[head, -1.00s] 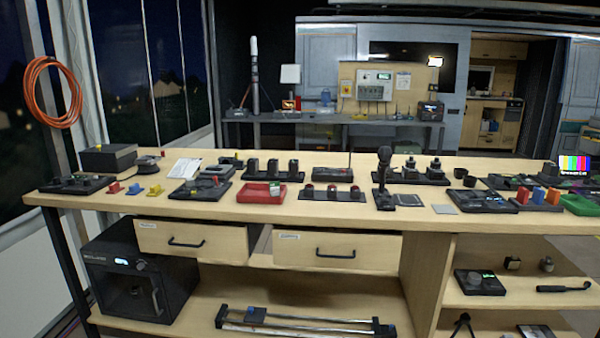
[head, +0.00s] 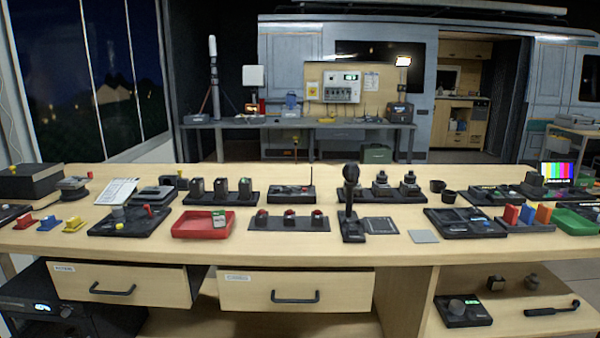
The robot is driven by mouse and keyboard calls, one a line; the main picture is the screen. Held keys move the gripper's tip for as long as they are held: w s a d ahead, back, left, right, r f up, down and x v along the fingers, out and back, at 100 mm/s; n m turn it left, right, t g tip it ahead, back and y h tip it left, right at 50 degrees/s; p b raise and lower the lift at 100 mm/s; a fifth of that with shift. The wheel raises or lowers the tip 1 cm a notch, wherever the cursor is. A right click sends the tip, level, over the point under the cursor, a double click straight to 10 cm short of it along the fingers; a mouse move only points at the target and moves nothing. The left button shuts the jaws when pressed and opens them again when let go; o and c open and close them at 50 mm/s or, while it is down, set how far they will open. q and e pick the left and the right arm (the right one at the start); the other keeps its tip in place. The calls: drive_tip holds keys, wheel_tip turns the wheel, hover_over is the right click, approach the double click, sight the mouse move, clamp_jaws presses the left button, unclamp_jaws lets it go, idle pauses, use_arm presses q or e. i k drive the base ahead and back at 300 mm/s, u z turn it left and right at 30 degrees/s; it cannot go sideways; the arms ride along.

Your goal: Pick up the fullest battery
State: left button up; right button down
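Three dark upright blocks that look like batteries, a left one (head: 197,188), a middle one (head: 221,187) and a right one (head: 245,187), stand in a row on a black base (head: 222,201) on the wooden bench. Any charge marks on them are too small to read. A small block with a green-and-white face (head: 219,221) lies in the red tray (head: 190,229) in front of them; I cannot tell whether it is a battery. Neither of my grippers is in view.
The wooden bench (head: 300,248) is crowded with devices. A black microphone-like stand (head: 350,215) rises right of centre. Two drawers, the left (head: 125,285) and the right (head: 295,291), sit below and look slightly open. The bench's front strip is mostly clear.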

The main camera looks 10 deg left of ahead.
sight(220, 186)
drive_tip(key=u, duration=0.2)
drive_tip(key=i, duration=1)
drive_tip(key=u, duration=0.5)
